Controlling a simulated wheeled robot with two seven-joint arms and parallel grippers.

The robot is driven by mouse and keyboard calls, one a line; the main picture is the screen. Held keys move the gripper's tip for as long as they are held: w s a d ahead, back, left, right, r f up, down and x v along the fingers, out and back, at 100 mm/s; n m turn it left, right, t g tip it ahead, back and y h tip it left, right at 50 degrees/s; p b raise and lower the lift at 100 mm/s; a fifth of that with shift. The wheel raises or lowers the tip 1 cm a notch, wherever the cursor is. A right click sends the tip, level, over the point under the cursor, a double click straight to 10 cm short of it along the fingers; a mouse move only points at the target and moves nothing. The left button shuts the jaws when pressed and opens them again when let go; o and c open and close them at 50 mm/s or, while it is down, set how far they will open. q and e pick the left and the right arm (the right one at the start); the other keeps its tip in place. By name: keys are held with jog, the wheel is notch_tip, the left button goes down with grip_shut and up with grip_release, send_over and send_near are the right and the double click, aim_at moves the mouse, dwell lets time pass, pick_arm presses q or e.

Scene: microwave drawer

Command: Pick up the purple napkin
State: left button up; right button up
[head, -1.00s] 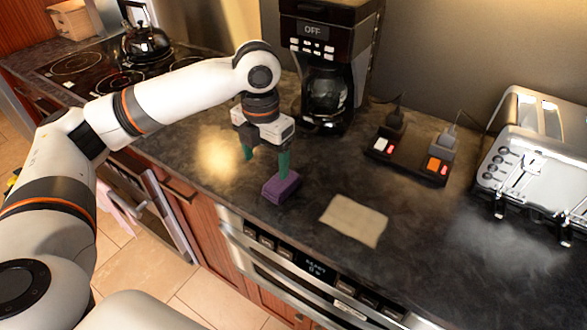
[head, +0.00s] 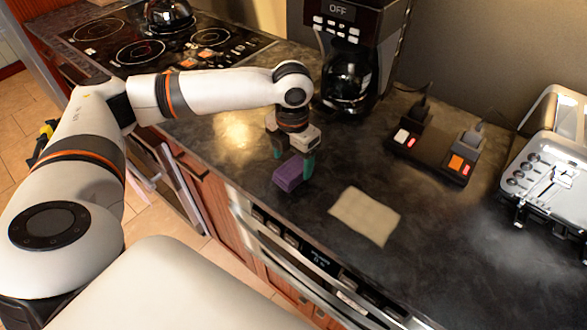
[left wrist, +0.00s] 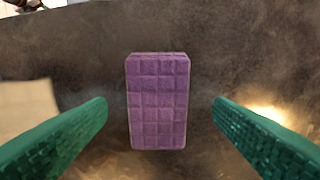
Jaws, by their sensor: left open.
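The purple napkin (head: 289,174) is a small thick block with a grid pattern on the dark countertop, near its front edge. In the left wrist view the napkin (left wrist: 158,102) lies centred between the two green fingers, with a gap on each side. My left gripper (head: 294,160) is open just behind and over the napkin in the head view. In the left wrist view its fingers (left wrist: 160,118) are spread wide and touch nothing. My right gripper is not in view.
A beige cloth (head: 365,215) lies flat to the right. A coffee maker (head: 350,60) stands behind, a power strip (head: 433,150) and a toaster (head: 550,175) to the right. The stovetop (head: 150,45) is at the back left.

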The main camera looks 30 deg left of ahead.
aim_at(293, 167)
pick_arm(q)
jog(key=shift+d+f, duration=0.1)
jog(key=shift+f, duration=1.35)
jog(key=c, duration=1)
jog(key=shift+r, duration=0.1)
jog(key=shift+c, duration=0.2)
notch_tip(293, 167, up, 10)
jog(key=shift+b, duration=0.3)
